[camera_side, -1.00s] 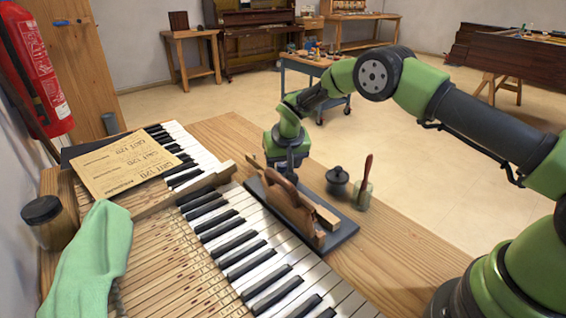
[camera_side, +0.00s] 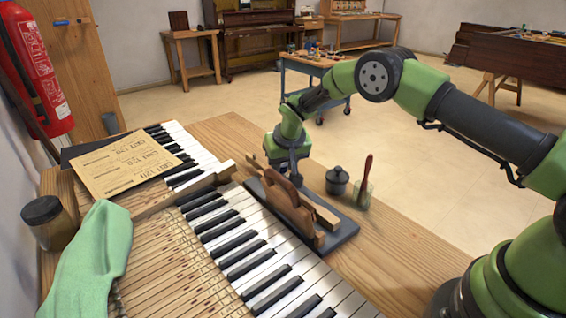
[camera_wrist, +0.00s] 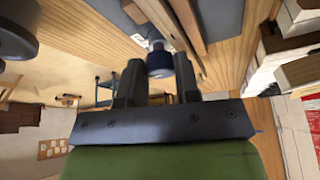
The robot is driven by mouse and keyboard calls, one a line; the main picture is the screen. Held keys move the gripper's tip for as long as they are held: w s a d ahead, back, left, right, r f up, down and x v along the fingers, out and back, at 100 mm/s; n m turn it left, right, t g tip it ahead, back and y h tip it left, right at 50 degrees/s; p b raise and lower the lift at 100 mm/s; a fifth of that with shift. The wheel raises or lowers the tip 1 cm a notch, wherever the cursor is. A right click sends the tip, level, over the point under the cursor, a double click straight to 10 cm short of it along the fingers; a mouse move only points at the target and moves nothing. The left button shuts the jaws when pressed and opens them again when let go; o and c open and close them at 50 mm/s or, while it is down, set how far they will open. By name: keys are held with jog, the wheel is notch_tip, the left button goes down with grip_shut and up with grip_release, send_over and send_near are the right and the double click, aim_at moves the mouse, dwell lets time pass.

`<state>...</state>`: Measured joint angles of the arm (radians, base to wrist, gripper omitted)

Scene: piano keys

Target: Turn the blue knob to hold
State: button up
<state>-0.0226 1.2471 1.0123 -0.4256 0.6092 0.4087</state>
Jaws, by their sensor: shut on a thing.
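The blue knob (camera_wrist: 159,64) shows in the wrist view as a dark blue cylinder with a pale cap, between my two dark fingers. My gripper (camera_wrist: 158,70) is shut on it. In the side view my gripper (camera_side: 289,168) points down at the far end of a dark base board (camera_side: 343,233), which carries a wooden piece (camera_side: 292,203). The fingers and wooden piece hide the knob there. I see no readable hold mark.
The piano keys (camera_side: 245,237) run along the left of the board. Sandpaper sheets (camera_side: 125,163) and a green cloth (camera_side: 92,262) lie left.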

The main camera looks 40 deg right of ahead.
jog(key=n+y, duration=0.1)
jog(key=n, duration=0.2)
jog(key=shift+d+n, duration=0.15)
jog(key=shift+n, duration=0.25)
jog(key=n+y, duration=0.2)
jog(key=n, duration=0.2)
jog(key=shift+d+n, duration=0.15)
jog(key=shift+n, duration=0.15)
jog(key=n+y, duration=0.1)
jog(key=n, duration=0.1)
jog(key=n+g, duration=0.1)
jog(key=n, duration=0.1)
jog(key=shift+w+d+n+y, duration=0.1)
jog(key=shift+n+y, duration=0.2)
jog(key=shift+y, duration=0.1)
jog(key=shift+n+g, duration=0.5)
jog(key=shift+n, duration=0.9)
jog(key=o, duration=0.9)
